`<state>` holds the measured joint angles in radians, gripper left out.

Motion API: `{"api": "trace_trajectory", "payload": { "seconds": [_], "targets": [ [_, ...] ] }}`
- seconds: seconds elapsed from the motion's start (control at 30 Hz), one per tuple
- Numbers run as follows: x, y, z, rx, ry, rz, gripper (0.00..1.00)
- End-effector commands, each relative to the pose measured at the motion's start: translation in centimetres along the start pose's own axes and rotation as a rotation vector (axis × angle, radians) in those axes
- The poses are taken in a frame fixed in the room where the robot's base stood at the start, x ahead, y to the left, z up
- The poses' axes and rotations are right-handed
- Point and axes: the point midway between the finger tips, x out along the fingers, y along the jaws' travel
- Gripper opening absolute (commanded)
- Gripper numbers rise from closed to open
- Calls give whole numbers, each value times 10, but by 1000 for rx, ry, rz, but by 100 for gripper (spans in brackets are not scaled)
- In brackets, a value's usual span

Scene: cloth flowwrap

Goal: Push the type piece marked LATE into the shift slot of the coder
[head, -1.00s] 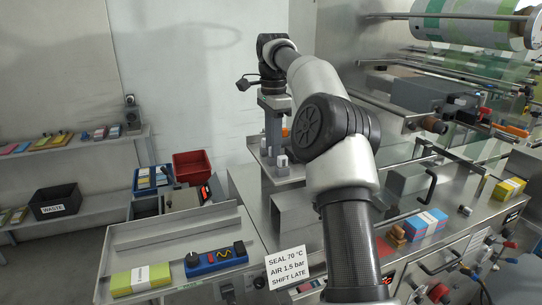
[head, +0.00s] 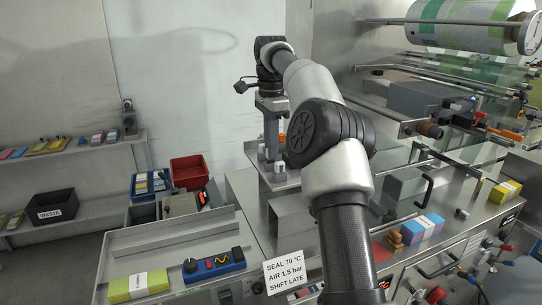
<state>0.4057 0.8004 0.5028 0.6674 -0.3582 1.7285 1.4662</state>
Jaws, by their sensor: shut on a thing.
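My gripper (head: 271,152) points straight down at the far end of my arm, over a metal plate (head: 252,155) by the back wall. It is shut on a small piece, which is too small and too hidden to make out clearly. Small grey blocks with pale tops (head: 280,166) stand on the plate close to the fingertips. No LATE mark can be read on any of them. I cannot tell for sure which part is the coder or where its shift slot is. A grey box-shaped unit (head: 415,98) sits by the film rollers at the right.
A sign (head: 290,277) at the front reads SEAL 70 °C, AIR 1.5 bar, SHIFT LATE. A red bin (head: 191,170) and a blue tray (head: 137,190) stand left of the plate. A blue-pink pack (head: 424,228) and a black handle (head: 428,190) are right of my arm.

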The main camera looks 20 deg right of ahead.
Motion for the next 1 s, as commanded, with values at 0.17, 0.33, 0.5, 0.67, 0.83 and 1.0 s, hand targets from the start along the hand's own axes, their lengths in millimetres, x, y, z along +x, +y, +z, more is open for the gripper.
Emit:
{"api": "trace_trajectory", "payload": {
  "seconds": [0.17, 0.33, 0.5, 0.67, 0.83, 1.0],
  "targets": [
    [-10, 0, 0, 0, 0, 1, 0],
    [-17, -1, 0, 2, 0, 0, 0],
    [-26, -1, 0, 0, 1, -2, 0],
    [-33, -1, 0, 1, 1, -1, 0],
    [-37, 0, 0, 0, 1, 0, 0],
    [-37, 0, 0, 0, 1, 0, 0]
  ]
}}
